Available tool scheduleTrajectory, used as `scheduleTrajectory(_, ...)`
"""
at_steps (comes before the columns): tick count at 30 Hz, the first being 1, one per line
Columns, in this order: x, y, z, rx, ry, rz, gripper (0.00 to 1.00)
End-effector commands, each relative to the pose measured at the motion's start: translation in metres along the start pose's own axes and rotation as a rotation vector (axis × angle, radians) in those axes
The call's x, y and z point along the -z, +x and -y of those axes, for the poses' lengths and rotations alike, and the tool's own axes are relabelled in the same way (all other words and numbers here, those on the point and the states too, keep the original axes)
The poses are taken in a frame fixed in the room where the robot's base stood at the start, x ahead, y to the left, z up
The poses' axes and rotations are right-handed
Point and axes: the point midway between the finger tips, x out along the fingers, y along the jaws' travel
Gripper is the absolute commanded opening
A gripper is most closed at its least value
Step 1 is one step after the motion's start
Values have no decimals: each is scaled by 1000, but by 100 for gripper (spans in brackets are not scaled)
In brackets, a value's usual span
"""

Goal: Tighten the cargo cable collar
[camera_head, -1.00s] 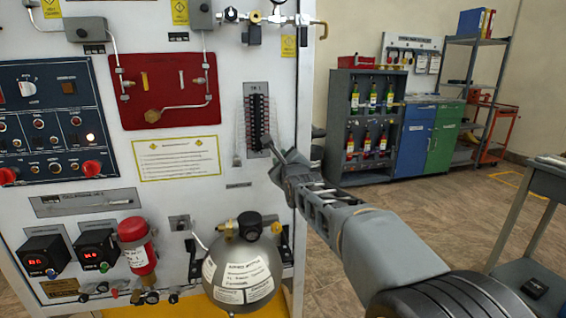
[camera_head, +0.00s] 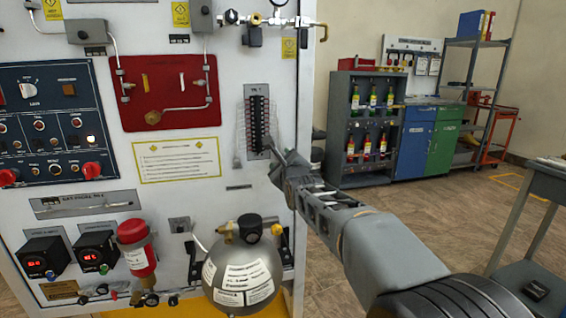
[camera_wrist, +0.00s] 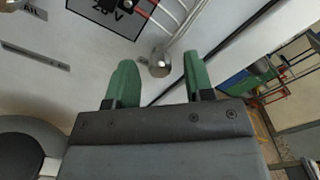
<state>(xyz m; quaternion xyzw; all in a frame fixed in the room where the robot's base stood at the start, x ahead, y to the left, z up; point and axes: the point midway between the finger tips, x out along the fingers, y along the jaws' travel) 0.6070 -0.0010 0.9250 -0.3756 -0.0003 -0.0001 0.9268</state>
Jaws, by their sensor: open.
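My gripper (camera_wrist: 160,80) shows two green fingers spread apart in the wrist view, with a gap between them. A small round metal piece (camera_wrist: 160,63), which may be the cable collar, sits between and slightly beyond the fingertips, apart from both. Pale cables run up from near it, beside a thin red line. In the head view my gripper (camera_head: 268,150) is at the lower right of the black terminal strip (camera_head: 258,122) on the white panel. The collar cannot be made out there.
The white panel (camera_head: 236,205) carries a round grey tank (camera_head: 243,272) below my gripper and a red board (camera_head: 168,95) to the upper left. A bottle rack (camera_head: 365,125) stands behind on the right. The floor between is open.

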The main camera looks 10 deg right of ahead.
Motion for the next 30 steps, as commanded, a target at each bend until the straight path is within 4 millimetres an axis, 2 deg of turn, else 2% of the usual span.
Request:
scheduleTrajectory(4, 0, -3, 0, 0, 0, 0, 48)
scheduleTrajectory(7, -1, -13, 1, 0, 0, 0, 48)
scheduleTrajectory(21, -2, -104, 2, 2, 0, 2, 48)
scheduleTrajectory(30, -1, -134, 0, 0, 0, 0, 48)
